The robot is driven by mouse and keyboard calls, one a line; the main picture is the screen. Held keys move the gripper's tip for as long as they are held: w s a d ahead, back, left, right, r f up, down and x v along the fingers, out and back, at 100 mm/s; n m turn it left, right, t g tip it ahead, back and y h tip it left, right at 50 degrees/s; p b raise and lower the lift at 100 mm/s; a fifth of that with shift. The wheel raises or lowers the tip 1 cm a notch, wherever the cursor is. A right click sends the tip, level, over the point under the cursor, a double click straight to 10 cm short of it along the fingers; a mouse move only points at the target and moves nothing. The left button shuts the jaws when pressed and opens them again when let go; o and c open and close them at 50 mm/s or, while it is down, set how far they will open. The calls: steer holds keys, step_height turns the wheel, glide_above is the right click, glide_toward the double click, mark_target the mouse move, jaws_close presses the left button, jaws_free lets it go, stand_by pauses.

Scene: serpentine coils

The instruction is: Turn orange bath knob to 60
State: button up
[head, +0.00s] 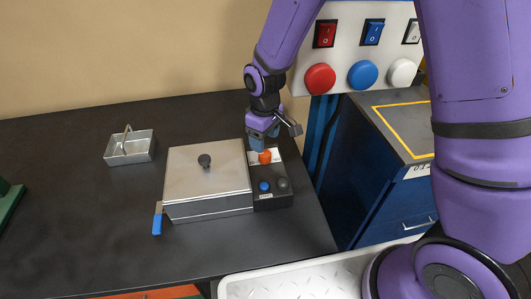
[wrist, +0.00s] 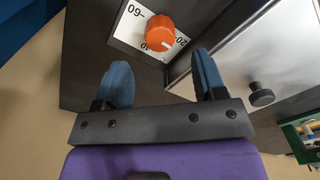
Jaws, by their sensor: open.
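The orange knob (head: 265,157) is on the dark control panel at the right side of the metal bath box (head: 207,170). In the wrist view the orange knob (wrist: 160,31) sits on a white scale plate (wrist: 128,22) with "60" and a "20" readable and another number partly hidden by the knob. A pale pointer mark on the knob faces the lower right there, away from the 60. My gripper (wrist: 161,72) is open, its two blue fingers apart and empty, short of the knob. In the head view my gripper (head: 262,143) is just behind the knob.
A blue button (head: 264,186) and a dark knob (head: 282,184) lie in front of the orange knob. The bath lid has a black handle (head: 204,160). A small metal basket (head: 130,147) stands at left. A wall panel with red (head: 319,79), blue and white buttons is behind right.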

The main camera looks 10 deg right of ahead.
mark_target(265, 153)
steer(key=shift+f, duration=3.15)
steer(key=shift+c, duration=0.4)
steer(key=c, duration=0.8)
steer(key=shift+c, duration=0.2)
